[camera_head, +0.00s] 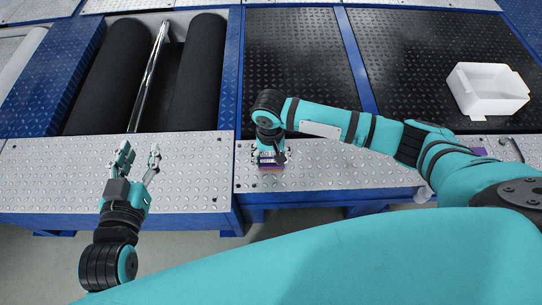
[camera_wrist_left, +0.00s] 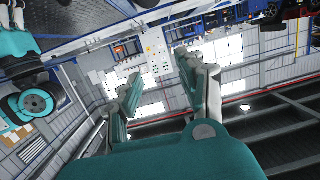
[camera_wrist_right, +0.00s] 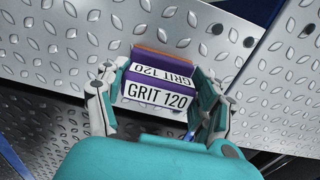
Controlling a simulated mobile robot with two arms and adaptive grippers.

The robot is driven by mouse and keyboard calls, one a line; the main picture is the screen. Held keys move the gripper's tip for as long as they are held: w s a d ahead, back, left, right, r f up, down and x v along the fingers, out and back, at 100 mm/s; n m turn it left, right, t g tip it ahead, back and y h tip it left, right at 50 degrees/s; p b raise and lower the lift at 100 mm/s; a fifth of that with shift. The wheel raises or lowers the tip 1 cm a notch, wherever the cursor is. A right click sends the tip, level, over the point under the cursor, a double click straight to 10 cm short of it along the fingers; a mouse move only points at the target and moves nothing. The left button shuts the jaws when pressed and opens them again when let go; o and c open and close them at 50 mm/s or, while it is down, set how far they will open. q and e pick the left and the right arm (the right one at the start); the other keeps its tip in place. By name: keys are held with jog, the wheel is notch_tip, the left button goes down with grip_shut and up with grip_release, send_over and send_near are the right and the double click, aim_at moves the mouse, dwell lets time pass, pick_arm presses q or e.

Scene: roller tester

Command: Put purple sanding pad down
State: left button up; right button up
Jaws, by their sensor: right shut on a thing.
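The purple sanding pad (camera_wrist_right: 158,80) has white "GRIT 120" labels and an orange edge. In the right wrist view it sits between the fingers of my right gripper (camera_wrist_right: 157,105), which is shut on it. In the head view the pad (camera_head: 270,162) is at the front metal plate, below my right gripper (camera_head: 270,150). Whether its underside touches the plate I cannot tell. My left gripper (camera_head: 137,160) is open and empty over the left part of the plate, its fingers pointing up; the left wrist view shows nothing between them (camera_wrist_left: 160,90).
The silver tread-plate ledge (camera_head: 340,165) runs along the front, with free room right of the pad. A white open bin (camera_head: 487,90) stands on the black plate at the right. Black rollers (camera_head: 195,75) lie at the left. A partly hidden purple thing (camera_head: 479,152) is at the right.

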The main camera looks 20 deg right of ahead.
jog(key=o, duration=1.1)
jog(key=shift+f, duration=0.1)
